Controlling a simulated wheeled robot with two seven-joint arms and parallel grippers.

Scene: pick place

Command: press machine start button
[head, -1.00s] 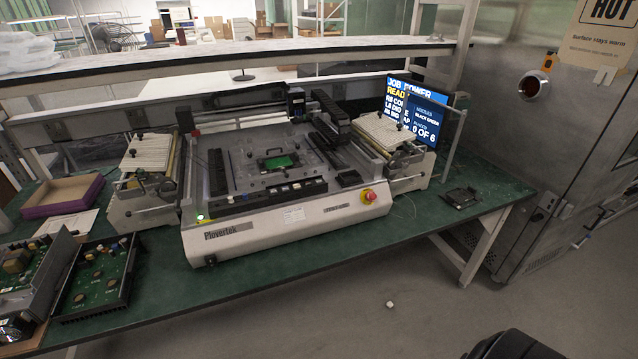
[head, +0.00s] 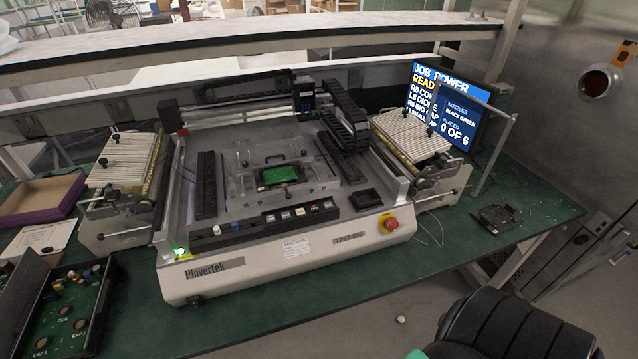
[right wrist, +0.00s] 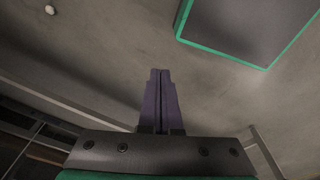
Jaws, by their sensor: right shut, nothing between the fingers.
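The white Plovertek machine (head: 290,262) stands on the green bench in the head view. A small lit green button or lamp (head: 180,251) is at its front left corner; I cannot read a start label. A red knob on a yellow base (head: 391,223) is at the front right. A green circuit board (head: 279,175) sits in the middle of the machine bed. My right gripper (right wrist: 160,73) is shut and empty over the grey floor in the right wrist view. In the head view only my dark right arm shows, at the bottom right. My left gripper is not in view.
Feeders flank the machine, one on the left (head: 124,160) and one on the right (head: 410,135). A screen (head: 447,100) stands behind the right one. An open electronics case (head: 69,310) lies at the bench's left front. The front bench edge (head: 330,265) is clear.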

